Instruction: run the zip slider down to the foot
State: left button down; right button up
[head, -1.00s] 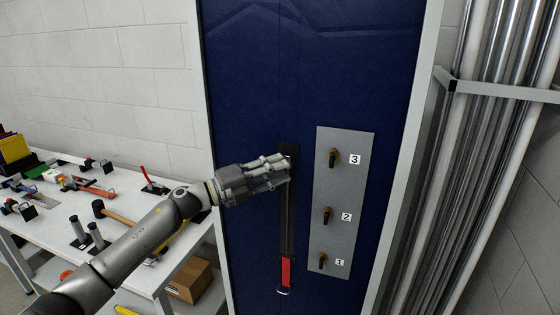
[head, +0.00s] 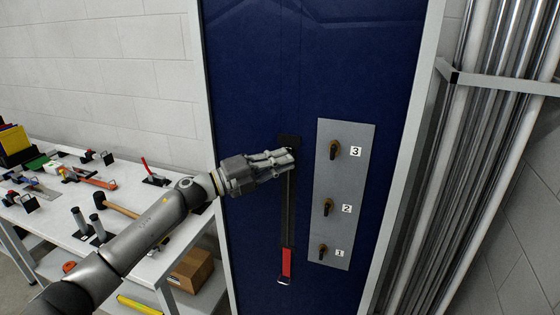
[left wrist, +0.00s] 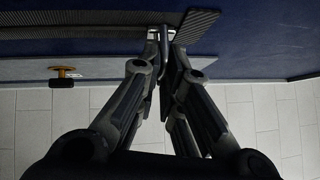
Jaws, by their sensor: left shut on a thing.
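The zip (head: 290,205) is a dark vertical strip on the blue curtain. Its lower end is a red section (head: 287,262) with a pale metal loop below it. My left gripper (head: 292,155) is near the top of the strip, coming in from the left. In the left wrist view its fingers (left wrist: 162,62) are shut on a metal pull tab (left wrist: 164,45), which I take as the zip slider's. The slider body is mostly hidden by the fingers in the head view. My right gripper is not in view.
A grey panel (head: 343,230) with three knobs marked 1, 2 and 3 stands close right of the zip. A pale frame post (head: 392,200) and metal pipes (head: 500,120) are further right. A workbench (head: 135,232) with tools is at left. The strip below my gripper is clear.

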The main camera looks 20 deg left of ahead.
pick_arm(q)
notch_tip(320, 180, down, 33)
jog(key=b, duration=2.4)
jog(key=shift+r+b, duration=0.2)
jog(key=shift+b, duration=0.2)
jog(key=c, duration=1.6)
grip_release()
jog(key=shift+s+a, duration=0.1)
jog(key=shift+c, duration=0.2)
jog(key=v, duration=1.2)
